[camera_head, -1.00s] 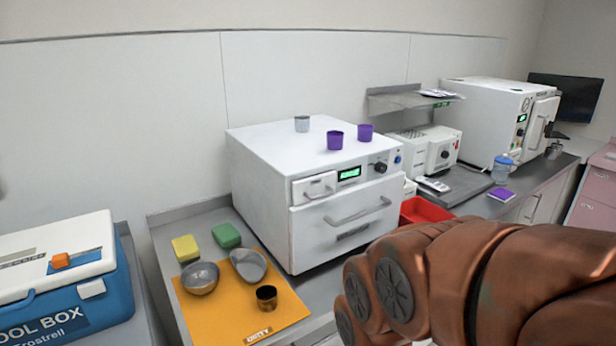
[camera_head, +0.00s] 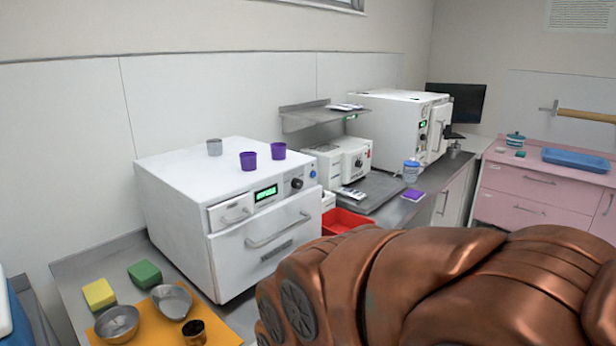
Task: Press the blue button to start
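A small blue button (camera_head: 312,173) sits at the right end of the front panel of a white box-shaped machine (camera_head: 172,190). Beside it on the panel are a black knob (camera_head: 296,183) and a lit green display (camera_head: 265,192). The machine's drawer with a grey handle looks shut. My copper-coloured arm fills the lower right of the view, in front of the machine and apart from the button in the picture. My gripper is not in view.
Metal bowls (camera_head: 118,324), a yellow sponge (camera_head: 99,293) and a green sponge (camera_head: 145,273) are at lower left. A pink cabinet (camera_head: 530,185) stands at right.

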